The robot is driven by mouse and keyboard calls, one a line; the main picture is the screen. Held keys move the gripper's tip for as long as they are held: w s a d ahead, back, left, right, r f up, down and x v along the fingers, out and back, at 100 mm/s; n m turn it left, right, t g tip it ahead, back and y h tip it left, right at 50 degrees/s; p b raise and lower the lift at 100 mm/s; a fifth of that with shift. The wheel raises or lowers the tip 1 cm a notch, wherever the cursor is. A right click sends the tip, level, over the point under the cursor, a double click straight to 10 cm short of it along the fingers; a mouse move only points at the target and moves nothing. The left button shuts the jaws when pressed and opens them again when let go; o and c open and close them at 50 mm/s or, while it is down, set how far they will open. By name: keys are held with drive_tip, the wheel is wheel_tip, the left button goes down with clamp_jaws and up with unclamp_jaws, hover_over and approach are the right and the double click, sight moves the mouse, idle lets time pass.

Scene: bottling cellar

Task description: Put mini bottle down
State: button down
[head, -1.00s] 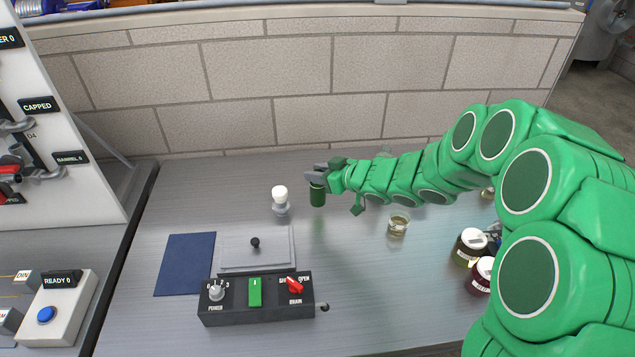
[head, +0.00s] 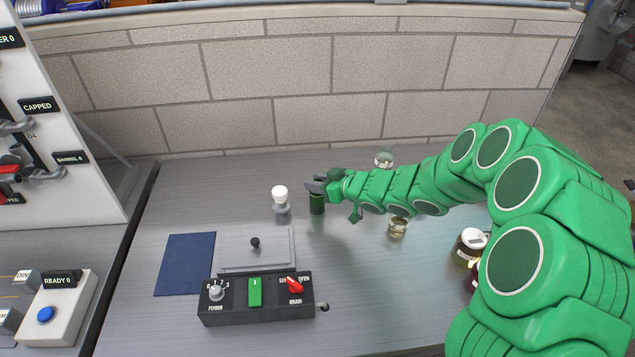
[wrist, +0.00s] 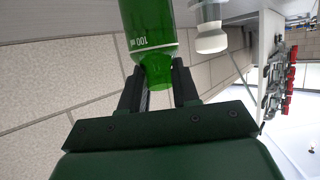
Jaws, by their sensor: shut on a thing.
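The mini bottle (head: 317,203) is small and dark green in the head view. It is upright at the middle of the grey bench, just right of a white-capped bottle. In the wrist view the green glass bottle (wrist: 150,35) shows a white "100" mark, and its narrow end sits between the jaws. My gripper (head: 318,185) is shut on the top of the bottle; its two dark fingers also show in the wrist view (wrist: 160,88). The bottle's base is at or very near the bench top; I cannot tell if it touches.
The white-capped bottle (head: 281,200) stands close left of the gripper. A grey plate with a black knob (head: 255,243), a blue mat (head: 185,264) and a control box (head: 256,305) lie in front. A small glass (head: 398,227) and jars (head: 469,247) are to the right.

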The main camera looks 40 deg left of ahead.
drive_tip(key=shift+f, duration=0.1)
drive_tip(key=c, duration=0.8)
unclamp_jaws()
drive_tip(key=v, duration=1.2)
